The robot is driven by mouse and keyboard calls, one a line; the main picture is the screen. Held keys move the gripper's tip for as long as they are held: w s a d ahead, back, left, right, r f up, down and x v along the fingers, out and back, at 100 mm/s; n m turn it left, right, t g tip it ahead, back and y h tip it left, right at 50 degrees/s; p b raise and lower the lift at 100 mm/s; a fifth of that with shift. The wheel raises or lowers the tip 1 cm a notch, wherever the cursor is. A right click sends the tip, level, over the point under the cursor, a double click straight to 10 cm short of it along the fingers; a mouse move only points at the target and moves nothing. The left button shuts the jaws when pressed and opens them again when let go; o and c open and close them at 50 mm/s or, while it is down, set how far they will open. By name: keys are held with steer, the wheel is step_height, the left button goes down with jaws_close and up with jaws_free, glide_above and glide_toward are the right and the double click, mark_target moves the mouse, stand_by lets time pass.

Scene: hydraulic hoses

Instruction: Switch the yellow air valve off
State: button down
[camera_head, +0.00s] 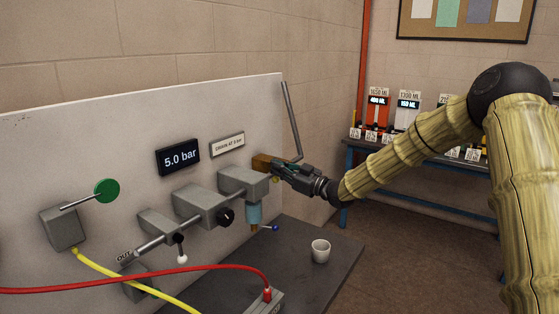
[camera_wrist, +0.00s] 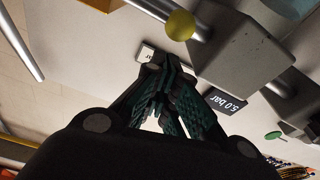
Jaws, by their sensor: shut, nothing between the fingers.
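The yellow round knob (camera_wrist: 180,25) shows in the wrist view, in front of a grey pipe beside a grey block. In the head view a small patch of it (camera_head: 275,180) shows just under my gripper (camera_head: 277,167). A brass-coloured block (camera_head: 261,162) sits at the right end of the pipe line, partly behind my gripper. My gripper is shut and empty. In the wrist view its fingertips (camera_wrist: 165,68) lie below the knob in the picture, apart from it there. The knob's stem is hidden, so I cannot tell the valve's position.
Grey blocks (camera_head: 200,205) and a black dial (camera_head: 225,215) line the white panel (camera_head: 60,165). A display (camera_head: 178,157) reads 5.0 bar. A bent grey pipe (camera_head: 291,120) rises behind my gripper. A white cup (camera_head: 320,250) stands on the dark bench (camera_head: 343,262).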

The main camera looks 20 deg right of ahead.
steer(key=shift+d+f, duration=0.1)
steer(key=shift+f, duration=0.55)
steer(key=shift+d, duration=0.1)
steer(key=shift+f, duration=0.1)
